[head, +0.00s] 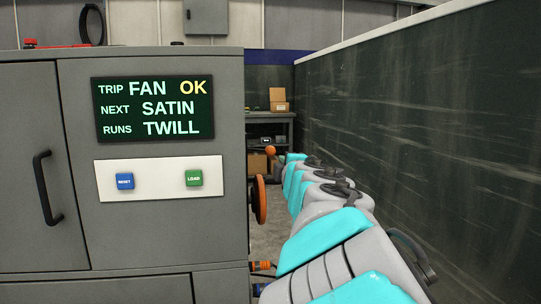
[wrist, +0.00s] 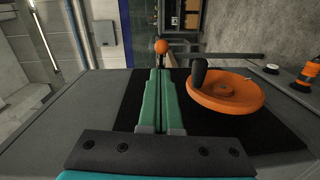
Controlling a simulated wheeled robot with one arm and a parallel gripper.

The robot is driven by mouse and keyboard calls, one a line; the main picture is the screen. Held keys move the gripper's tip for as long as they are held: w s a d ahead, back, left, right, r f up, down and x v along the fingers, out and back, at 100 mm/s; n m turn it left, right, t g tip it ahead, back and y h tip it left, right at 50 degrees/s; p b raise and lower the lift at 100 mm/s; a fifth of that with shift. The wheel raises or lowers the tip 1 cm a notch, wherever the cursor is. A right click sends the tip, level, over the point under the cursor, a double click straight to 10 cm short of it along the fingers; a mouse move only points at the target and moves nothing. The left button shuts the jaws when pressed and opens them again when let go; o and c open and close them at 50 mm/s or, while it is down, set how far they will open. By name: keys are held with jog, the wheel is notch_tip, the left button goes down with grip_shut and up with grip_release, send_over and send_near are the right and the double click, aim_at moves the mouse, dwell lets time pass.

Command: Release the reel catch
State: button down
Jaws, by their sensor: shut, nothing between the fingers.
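An orange ball knob (wrist: 161,46) on a short dark stem shows in the wrist view, just beyond my fingertips and in line with them. It also shows in the head view (head: 271,150), off the right side of the grey cabinet. No label marks it as the reel catch. My gripper (wrist: 160,70) has its two green fingers shut together and empty. Whether the fingertips touch the knob or its stem, I cannot tell. An orange handwheel (wrist: 240,93) with a black crank handle (wrist: 198,74) is right of the fingers; its edge shows in the head view (head: 260,200).
The grey cabinet (head: 150,240) carries a screen (head: 153,109), a blue RESET button (head: 125,181) and a green LOAD button (head: 194,178). A dark wall (head: 430,110) runs along the right of my arm. Boxes on a shelf (head: 277,98) stand at the back.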

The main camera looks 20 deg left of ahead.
jog(key=a, duration=0.1)
jog(key=s+a+n+y, duration=0.1)
jog(key=a+g, duration=0.1)
jog(key=shift+s+a+f+n+y, duration=0.15)
jog(key=shift+s+a+n+y, duration=0.05)
jog(key=shift+s+n+y, duration=0.1)
jog(key=shift+w, duration=0.1)
jog(key=p, duration=0.2)
send_near(264, 151)
jog(key=a, duration=0.3)
jog(key=shift+a, duration=0.4)
jog(key=shift+w+d+f+p, duration=0.1)
jog(key=shift+w+d+p, duration=0.1)
jog(key=shift+w, duration=0.7)
jog(key=shift+w+d+f+p, duration=0.1)
jog(key=shift+w+d+p, duration=0.1)
jog(key=shift+w, duration=0.75)
jog(key=shift+d, duration=0.15)
